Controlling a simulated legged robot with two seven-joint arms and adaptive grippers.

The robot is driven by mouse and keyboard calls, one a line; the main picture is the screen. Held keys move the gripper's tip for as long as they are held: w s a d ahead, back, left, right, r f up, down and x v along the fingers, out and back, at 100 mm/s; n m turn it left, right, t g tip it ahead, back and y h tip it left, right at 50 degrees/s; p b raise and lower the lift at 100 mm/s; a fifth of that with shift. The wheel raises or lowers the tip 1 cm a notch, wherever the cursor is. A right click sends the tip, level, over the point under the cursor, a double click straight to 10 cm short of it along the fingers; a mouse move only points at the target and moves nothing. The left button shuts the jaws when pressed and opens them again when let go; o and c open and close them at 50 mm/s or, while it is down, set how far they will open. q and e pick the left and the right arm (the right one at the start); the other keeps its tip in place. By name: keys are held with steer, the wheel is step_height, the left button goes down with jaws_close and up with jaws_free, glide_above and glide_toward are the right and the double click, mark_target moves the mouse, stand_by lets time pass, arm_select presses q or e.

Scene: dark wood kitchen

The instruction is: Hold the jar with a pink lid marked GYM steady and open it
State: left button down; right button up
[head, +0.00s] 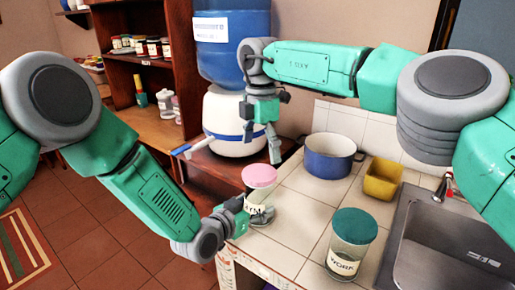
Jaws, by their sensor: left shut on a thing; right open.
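The jar with a pink lid (260,177) stands on the tiled counter near its left edge. Its glass body (262,213) is partly hidden by my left gripper, and only part of its label shows. My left gripper (245,207) is shut on the jar's body from the left. The pink lid sits on top of the jar. My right gripper (262,150) is open and points down above the lid, apart from it, with its fingers spread.
A jar with a teal lid (354,226) marked WORK stands to the right, near the sink (450,235). A blue pot (330,156) and a yellow container (382,180) stand behind. A blue water jug (233,75) on a white base (228,120) stands behind my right gripper.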

mark_target(260, 172)
arm_select(q)
steer(key=shift+s+a+f, duration=0.1)
steer(key=shift+a+f, duration=0.05)
steer(key=shift+f, duration=0.15)
arm_select(e)
steer(key=f, duration=0.6)
steer(key=shift+s+f, duration=0.15)
steer(key=shift+s, duration=0.05)
